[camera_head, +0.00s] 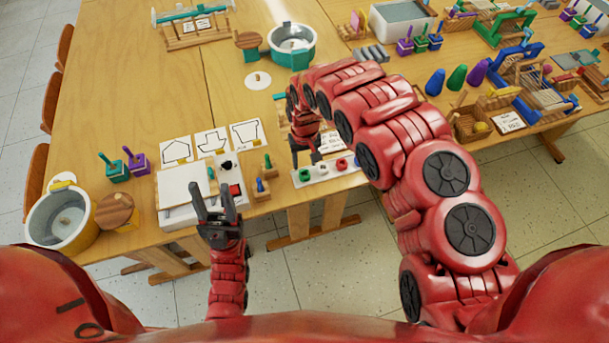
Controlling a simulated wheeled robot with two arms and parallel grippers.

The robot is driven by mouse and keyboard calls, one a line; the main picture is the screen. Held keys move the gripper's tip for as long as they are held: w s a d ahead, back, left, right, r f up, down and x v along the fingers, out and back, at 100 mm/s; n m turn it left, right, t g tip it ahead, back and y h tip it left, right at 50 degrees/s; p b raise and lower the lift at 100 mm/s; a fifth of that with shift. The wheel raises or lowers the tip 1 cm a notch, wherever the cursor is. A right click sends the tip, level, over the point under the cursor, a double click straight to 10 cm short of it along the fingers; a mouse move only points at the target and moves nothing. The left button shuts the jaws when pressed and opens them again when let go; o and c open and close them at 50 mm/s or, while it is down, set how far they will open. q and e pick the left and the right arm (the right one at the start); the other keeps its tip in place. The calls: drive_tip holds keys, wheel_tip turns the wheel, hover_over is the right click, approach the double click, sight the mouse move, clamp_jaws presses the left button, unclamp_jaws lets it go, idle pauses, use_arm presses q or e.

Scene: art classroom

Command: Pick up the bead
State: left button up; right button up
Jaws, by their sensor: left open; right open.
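Small coloured beads sit on a white strip-like tray (327,178) at the table's front edge. I see a green bead (305,175) at its left and a red bead (342,164) further right, with another small green one between them. Which one the task means I cannot tell. My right gripper (306,160) points down just above and behind the tray's left part, its fingers apart, near the green bead; I cannot see contact. My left gripper (211,192) is open and empty, pointing up in front of the white board box, left of the tray.
A white box with a board (186,186) lies left of the tray, with outline cards (212,141) behind it. A small wooden stand with pegs (260,187) is between box and tray. A round tub (62,218) stands at the far left. Bare tabletop (130,80) lies behind.

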sight(304, 172)
drive_tip(key=shift+f, duration=0.4)
drive_tip(key=shift+f+p, duration=0.35)
drive_tip(key=shift+p, duration=0.1)
drive_tip(key=f, duration=0.1)
drive_tip(key=f+p, duration=0.1)
drive_tip(key=f, duration=0.1)
drive_tip(key=shift+s, duration=0.3)
drive_tip(key=shift+w+f, duration=0.1)
drive_tip(key=shift+f, duration=0.5)
clamp_jaws()
